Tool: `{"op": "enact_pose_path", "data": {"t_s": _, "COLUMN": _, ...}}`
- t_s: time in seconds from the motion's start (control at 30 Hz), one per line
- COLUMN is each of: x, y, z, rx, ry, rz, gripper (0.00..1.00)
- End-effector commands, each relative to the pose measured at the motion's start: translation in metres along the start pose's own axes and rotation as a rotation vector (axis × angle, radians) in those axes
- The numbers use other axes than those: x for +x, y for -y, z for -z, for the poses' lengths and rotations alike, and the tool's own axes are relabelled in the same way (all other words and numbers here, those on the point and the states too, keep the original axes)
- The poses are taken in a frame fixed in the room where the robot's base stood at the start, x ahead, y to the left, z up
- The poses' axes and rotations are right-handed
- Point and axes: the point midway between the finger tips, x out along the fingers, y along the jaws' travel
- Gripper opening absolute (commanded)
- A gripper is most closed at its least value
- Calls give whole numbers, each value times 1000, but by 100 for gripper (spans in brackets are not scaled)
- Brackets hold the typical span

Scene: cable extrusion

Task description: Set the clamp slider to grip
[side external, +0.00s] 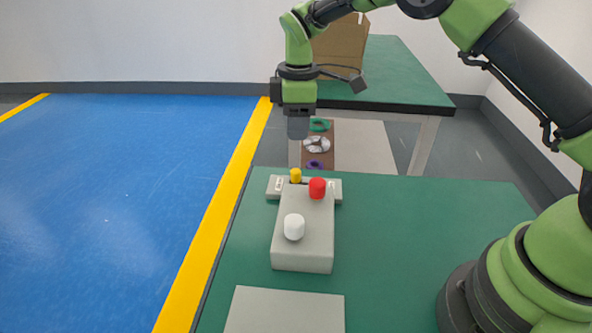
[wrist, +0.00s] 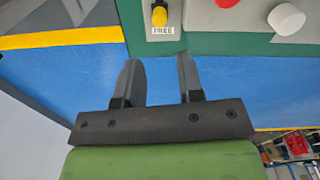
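The clamp slider has a yellow knob (side external: 296,175) on a grey strip (side external: 272,187) at the back of the green table. The knob stands left of the strip's middle, nearer its left label. In the wrist view the yellow knob (wrist: 159,15) is at the top edge, beside a label (wrist: 163,30) that reads FREE. The other label is too small to read. My gripper (side external: 298,130) hangs pointing down, above and beyond the strip, apart from the knob. In the wrist view my gripper (wrist: 159,66) has its two fingers spread with nothing between them.
A grey box (side external: 303,260) with a red knob (side external: 317,188) and a white knob (side external: 294,227) stands in front of the strip. A grey plate (side external: 285,312) lies nearer. A second table (side external: 405,75) with a cardboard box (side external: 341,42) stands behind.

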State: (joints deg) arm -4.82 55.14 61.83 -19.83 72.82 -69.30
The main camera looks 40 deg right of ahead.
Motion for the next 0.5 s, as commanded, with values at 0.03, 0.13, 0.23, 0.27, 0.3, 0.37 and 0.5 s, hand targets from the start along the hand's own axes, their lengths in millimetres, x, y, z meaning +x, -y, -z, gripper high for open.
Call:
{"op": "enact_pose_path", "data": {"t_s": 0.03, "x": 9, "y": -1, "z": 1, "rx": -21, "ry": 10, "rz": 7, "gripper": 35}}
{"op": "enact_pose_path", "data": {"t_s": 0.13, "x": 18, "y": -2, "z": 2, "rx": -44, "ry": 18, "rz": 12, "gripper": 35}}
{"op": "enact_pose_path", "data": {"t_s": 0.23, "x": 27, "y": -2, "z": 2, "rx": -50, "ry": 21, "rz": 14, "gripper": 35}}
{"op": "enact_pose_path", "data": {"t_s": 0.27, "x": 31, "y": -2, "z": 2, "rx": -50, "ry": 21, "rz": 14, "gripper": 35}}
{"op": "enact_pose_path", "data": {"t_s": 0.3, "x": 37, "y": -2, "z": 1, "rx": -50, "ry": 21, "rz": 15, "gripper": 35}}
{"op": "enact_pose_path", "data": {"t_s": 0.37, "x": 48, "y": -1, "z": 1, "rx": -48, "ry": 21, "rz": 15, "gripper": 35}}
{"op": "enact_pose_path", "data": {"t_s": 0.5, "x": 76, "y": 0, "z": 0, "rx": -48, "ry": 20, "rz": 16, "gripper": 35}}
